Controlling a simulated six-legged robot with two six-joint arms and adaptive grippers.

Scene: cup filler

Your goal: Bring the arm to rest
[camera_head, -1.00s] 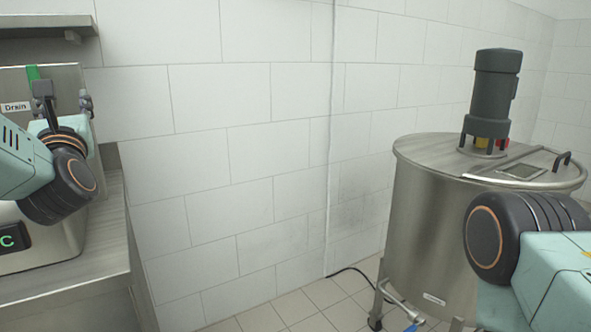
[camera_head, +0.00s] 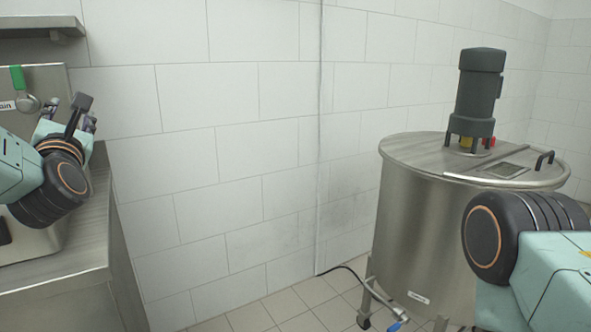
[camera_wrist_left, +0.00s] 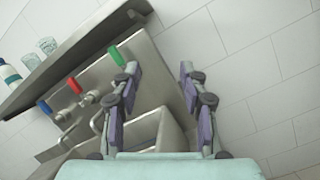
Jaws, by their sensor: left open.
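My left arm (camera_head: 50,180) comes in from the left in the head view, in front of the steel machine. My left gripper (camera_head: 78,122) shows beyond the wrist, partly hidden by it. In the left wrist view the left gripper (camera_wrist_left: 160,72) has its two fingers well apart, open, with nothing between them. The green handle (camera_head: 18,78) is left of the gripper and apart from it in the head view. It also shows in the left wrist view (camera_wrist_left: 117,56), beside the left finger. My right arm (camera_head: 515,245) is at the lower right; its gripper is not in view.
Red (camera_wrist_left: 75,85) and blue (camera_wrist_left: 44,107) handles sit on the steel panel, below a shelf (camera_wrist_left: 75,55) with glasses and a bottle. A steel tank (camera_head: 420,220) with a dark motor (camera_head: 478,95) stands at the right. Tiled floor lies between.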

